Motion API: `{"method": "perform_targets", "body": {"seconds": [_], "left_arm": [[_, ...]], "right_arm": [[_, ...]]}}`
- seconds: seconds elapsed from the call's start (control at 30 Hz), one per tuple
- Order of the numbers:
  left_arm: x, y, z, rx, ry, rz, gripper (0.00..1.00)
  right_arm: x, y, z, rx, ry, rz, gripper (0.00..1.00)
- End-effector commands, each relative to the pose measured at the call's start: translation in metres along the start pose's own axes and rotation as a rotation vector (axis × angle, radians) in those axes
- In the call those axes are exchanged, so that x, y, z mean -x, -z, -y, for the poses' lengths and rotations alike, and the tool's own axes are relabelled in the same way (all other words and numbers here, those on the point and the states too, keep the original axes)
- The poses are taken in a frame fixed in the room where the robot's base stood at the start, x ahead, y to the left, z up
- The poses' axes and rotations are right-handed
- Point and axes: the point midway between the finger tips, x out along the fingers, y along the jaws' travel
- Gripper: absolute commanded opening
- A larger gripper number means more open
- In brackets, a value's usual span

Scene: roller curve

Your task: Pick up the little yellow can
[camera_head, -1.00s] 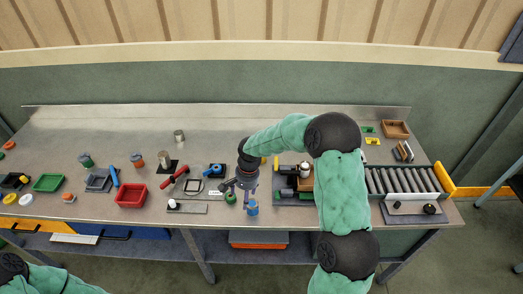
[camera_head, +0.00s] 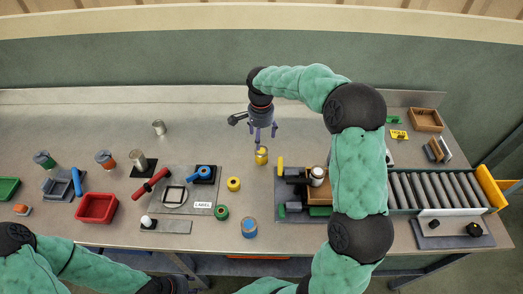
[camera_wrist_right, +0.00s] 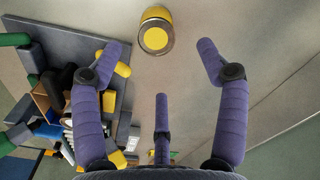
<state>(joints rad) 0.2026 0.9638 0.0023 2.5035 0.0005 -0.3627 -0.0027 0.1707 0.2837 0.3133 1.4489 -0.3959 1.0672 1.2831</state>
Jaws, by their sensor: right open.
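The little yellow can (camera_head: 261,156) stands on the metal workbench, left of the dark tray. In the right wrist view it shows as a small can with a yellow top (camera_wrist_right: 155,38), at the top middle, just beyond the open fingers. My right gripper (camera_head: 262,139) points down with its purple fingers spread and empty, over or just behind the can. In the wrist view my right gripper (camera_wrist_right: 161,62) has a gap between its fingers and the can. My left arm enters at the bottom left; its gripper is out of view.
The dark tray (camera_head: 290,212) with several parts is close on the can's right. The roller conveyor (camera_head: 435,189) is at the right. Bench behind the can is clear.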

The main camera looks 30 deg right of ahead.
Motion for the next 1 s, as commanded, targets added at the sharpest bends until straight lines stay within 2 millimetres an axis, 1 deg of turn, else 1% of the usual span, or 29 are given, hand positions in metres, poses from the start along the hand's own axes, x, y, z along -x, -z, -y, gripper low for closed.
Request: {"method": "perform_targets", "body": {"seconds": [0.17,0.33,0.57,0.67,0.83,0.9,1.0], "left_arm": [[-0.004,0.0,0.002,0.0,0.0,0.0,0.4],[-0.008,0.0,0.003,0.0,0.0,0.0,0.4],[-0.011,0.0,0.004,0.0,0.0,0.0,0.4],[-0.014,0.001,0.005,0.0,0.0,0.0,0.4],[-0.02,0.001,0.007,0.0,0.0,0.0,0.4],[-0.021,0.001,0.008,0.0,0.0,0.0,0.4],[-0.022,0.001,0.008,0.0,0.0,0.0,0.4]], "right_arm": [[-0.02,0.0,-0.001,-0.001,-0.004,0.001,0.74],[-0.046,0.0,-0.001,-0.001,-0.005,0.002,0.74],[-0.06,0.001,-0.001,0.0,-0.002,0.001,0.74],[-0.072,0.001,-0.003,0.0,-0.003,0.002,0.74],[-0.097,0.002,-0.004,0.001,-0.004,0.001,0.74],[-0.103,0.002,-0.004,0.0,-0.003,0.001,0.74],[-0.106,0.002,-0.003,0.0,-0.002,0.0,0.74]]}}
